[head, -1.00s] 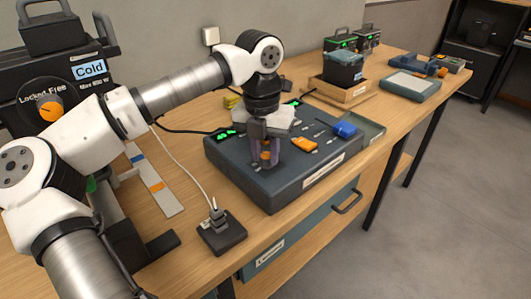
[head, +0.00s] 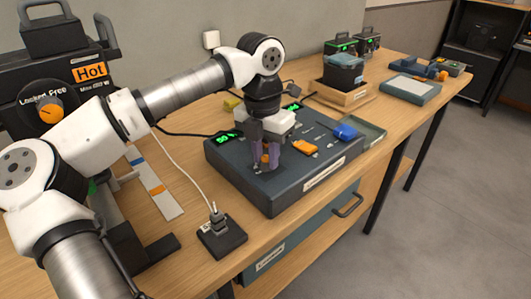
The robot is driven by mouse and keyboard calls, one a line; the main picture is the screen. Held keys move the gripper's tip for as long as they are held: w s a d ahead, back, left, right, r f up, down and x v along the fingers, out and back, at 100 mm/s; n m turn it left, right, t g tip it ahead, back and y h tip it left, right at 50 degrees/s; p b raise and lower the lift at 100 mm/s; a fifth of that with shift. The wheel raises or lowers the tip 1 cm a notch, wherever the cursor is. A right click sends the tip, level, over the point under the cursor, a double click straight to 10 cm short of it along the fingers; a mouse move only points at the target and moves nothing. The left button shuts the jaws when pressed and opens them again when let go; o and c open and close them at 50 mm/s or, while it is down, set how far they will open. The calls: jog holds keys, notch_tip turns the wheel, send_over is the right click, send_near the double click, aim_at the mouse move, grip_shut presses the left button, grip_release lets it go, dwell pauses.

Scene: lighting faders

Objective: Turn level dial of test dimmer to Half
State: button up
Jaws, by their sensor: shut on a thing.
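A dark grey-blue console (head: 285,201) sits on the wooden bench, with small green displays at its back edge. I take it to be the test dimmer; its front label is too small to read. My gripper (head: 267,162) points down over its near left part. Its fingers are shut on a small orange dial (head: 265,159), mostly hidden between them. The dial's pointer and scale marks cannot be made out. The left green display (head: 223,137) is lit, but its digits are too small to read surely.
An orange slider (head: 305,147) and a blue one (head: 344,131) stand right of my gripper. A black socket block (head: 222,238) with a white cable lies front left. A dark machine (head: 45,100) at left has a "Hot" sign (head: 90,72).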

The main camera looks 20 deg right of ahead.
aim_at(263, 157)
jog(key=o, duration=1)
jog(key=shift+r, duration=0.1)
jog(key=r, duration=1.3)
jog(key=shift+w+a+r, duration=0.2)
jog(key=shift+w+r, duration=0.15)
